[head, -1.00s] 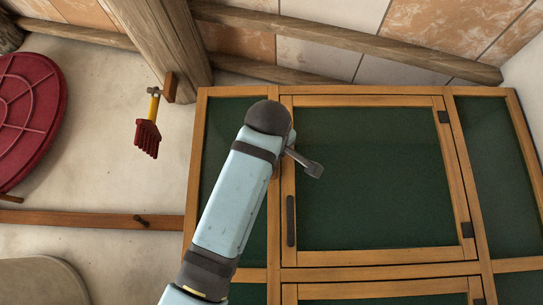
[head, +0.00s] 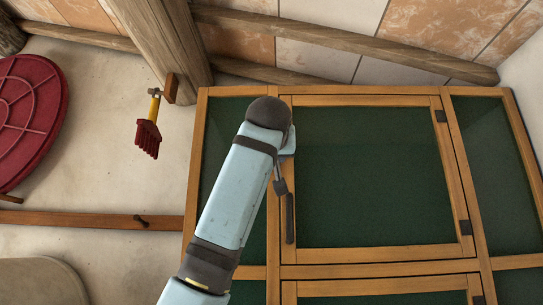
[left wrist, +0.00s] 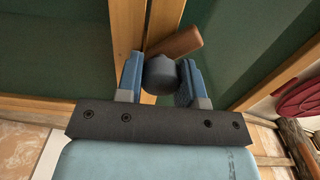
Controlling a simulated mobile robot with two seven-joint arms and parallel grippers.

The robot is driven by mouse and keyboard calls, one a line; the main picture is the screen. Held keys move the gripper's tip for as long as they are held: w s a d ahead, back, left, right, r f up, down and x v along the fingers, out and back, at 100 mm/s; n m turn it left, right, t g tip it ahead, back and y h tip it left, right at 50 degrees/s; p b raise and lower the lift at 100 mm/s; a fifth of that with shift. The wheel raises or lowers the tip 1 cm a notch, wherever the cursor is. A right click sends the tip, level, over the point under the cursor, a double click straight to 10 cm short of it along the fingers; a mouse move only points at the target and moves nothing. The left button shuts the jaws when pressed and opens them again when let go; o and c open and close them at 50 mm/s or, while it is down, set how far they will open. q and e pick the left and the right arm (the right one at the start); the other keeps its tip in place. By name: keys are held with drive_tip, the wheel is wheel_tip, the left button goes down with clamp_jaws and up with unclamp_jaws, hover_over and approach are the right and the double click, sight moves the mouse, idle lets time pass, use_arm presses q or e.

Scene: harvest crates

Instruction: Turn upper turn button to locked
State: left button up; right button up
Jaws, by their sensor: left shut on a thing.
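In the left wrist view my left gripper (left wrist: 161,82) has its two blue fingers closed on the dark round knob (left wrist: 159,72) of the upper turn button. The button's brown bar (left wrist: 180,42) lies tilted, reaching from behind the knob toward the upper right. It crosses the wooden strip and its end shows against the green panel. The cabinet's upper door (head: 370,100) looks closed in the head view, with wooden frame and dark green panel.
A dark handle (head: 290,218) sits on the door's left edge, close to my wrist. A red-bristled brush (head: 148,138) hangs on the wall left of the cabinet. A large red round lid (head: 25,120) is farther left. Wooden beams (head: 350,45) cross above.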

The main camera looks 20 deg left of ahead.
use_arm(q)
drive_tip(key=m, duration=0.3)
drive_tip(key=shift+m, duration=0.4)
drive_tip(key=m, duration=0.5)
drive_tip(key=shift+b, duration=0.4)
drive_tip(key=shift+d, duration=0.1)
drive_tip(key=o, duration=0.9)
